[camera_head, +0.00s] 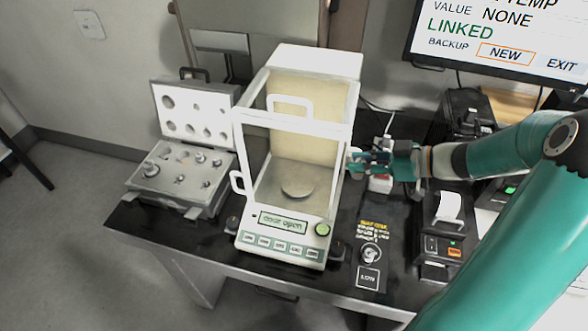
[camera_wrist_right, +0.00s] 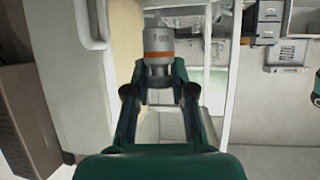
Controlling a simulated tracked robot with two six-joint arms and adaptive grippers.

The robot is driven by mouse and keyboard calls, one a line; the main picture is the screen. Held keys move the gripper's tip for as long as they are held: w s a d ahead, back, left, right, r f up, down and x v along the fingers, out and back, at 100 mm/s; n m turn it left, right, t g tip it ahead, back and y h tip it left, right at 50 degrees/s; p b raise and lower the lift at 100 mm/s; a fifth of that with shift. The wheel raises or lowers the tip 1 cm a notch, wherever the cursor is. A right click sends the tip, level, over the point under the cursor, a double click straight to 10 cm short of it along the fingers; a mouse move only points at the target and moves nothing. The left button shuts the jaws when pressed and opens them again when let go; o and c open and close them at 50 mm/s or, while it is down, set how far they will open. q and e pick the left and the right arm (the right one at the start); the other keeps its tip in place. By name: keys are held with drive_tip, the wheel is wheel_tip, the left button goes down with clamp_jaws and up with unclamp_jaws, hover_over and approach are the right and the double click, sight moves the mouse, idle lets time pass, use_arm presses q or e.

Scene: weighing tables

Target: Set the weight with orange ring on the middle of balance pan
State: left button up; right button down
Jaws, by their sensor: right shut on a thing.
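The weight with the orange ring (camera_wrist_right: 158,42) is a grey metal cylinder with a band low on its body. In the right wrist view it sits between the fingertips of my right gripper (camera_wrist_right: 160,88), which is shut on it. In the head view my right gripper (camera_head: 362,162) is just outside the right side of the glass balance (camera_head: 243,150), pointing left; the weight is hard to make out there. The round balance pan (camera_head: 297,188) is inside the chamber and looks empty. The balance display (camera_head: 283,222) reads "door open". My left gripper is not in view.
An open weight case (camera_head: 150,190) with several weights stands left of the balance. A knob (camera_head: 371,253) and a small printer (camera_head: 436,235) are at the right. The balance's frame posts border the chamber. A monitor (camera_head: 500,45) hangs at upper right.

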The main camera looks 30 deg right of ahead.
drive_tip(key=w+a, duration=0.3)
drive_tip(key=w+a+f, duration=0.1)
drive_tip(key=w+a, duration=0.2)
drive_tip(key=w, duration=0.1)
drive_tip(key=w+a+f, duration=0.1)
drive_tip(key=w+a, duration=0.2)
drive_tip(key=w, duration=0.1)
drive_tip(key=shift+a+f, duration=0.1)
drive_tip(key=shift+a, duration=0.15)
drive_tip(key=shift+d+f, duration=0.15)
drive_tip(key=shift+f, duration=0.35)
wheel_tip(320, 180, down, 3)
drive_tip(key=shift+s+f, duration=0.1)
drive_tip(key=shift+f, duration=0.2)
drive_tip(key=shift+w+a, duration=0.2)
drive_tip(key=shift+f, duration=0.15)
